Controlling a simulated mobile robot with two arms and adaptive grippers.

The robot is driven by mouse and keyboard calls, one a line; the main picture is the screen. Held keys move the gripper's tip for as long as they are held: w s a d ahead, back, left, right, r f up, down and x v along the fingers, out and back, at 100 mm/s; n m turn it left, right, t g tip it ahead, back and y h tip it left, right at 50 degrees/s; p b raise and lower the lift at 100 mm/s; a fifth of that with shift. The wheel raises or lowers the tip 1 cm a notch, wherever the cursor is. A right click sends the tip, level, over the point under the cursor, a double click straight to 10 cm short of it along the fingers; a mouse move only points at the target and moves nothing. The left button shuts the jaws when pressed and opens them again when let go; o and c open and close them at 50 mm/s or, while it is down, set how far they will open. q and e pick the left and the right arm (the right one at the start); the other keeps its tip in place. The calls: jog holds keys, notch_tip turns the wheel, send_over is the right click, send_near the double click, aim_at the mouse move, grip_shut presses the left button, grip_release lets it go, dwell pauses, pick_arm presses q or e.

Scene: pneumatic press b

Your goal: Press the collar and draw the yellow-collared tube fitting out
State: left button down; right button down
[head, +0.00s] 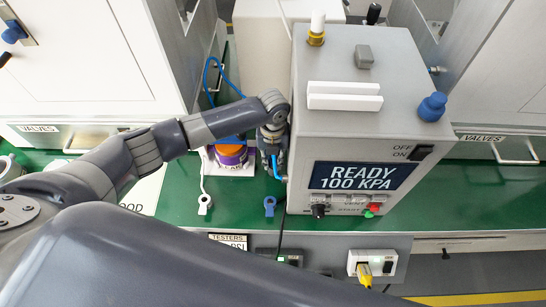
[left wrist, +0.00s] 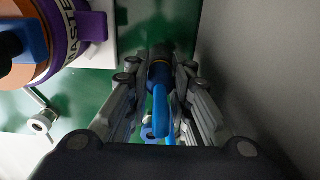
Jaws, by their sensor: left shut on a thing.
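The grey press box (head: 275,75) stands on the green bench, and its screen (head: 360,175) reads READY 100 KPA. My left gripper (head: 272,150) is at the left side of the box, pointing down. In the left wrist view my left gripper (left wrist: 160,88) is shut on a dark tube fitting (left wrist: 160,72) with a blue tube (left wrist: 160,110) running from it toward the camera. A faint yellowish band shows on the fitting, but shadow and the fingers hide most of the collar. I cannot tell whether the collar is pressed in. My right gripper is not in view.
An orange and purple container (head: 231,155) stands close left of the gripper and also shows in the left wrist view (left wrist: 82,25). A socket with a yellow plug (head: 365,272) is below.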

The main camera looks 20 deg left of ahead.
pick_arm(q)
jog(key=shift+f, duration=0.1)
jog(key=c, duration=1.3)
grip_release()
jog(key=shift+c, duration=0.2)
jog(key=shift+r, duration=0.25)
notch_tip(320, 180, up, 12)
jog(key=shift+f, duration=0.25)
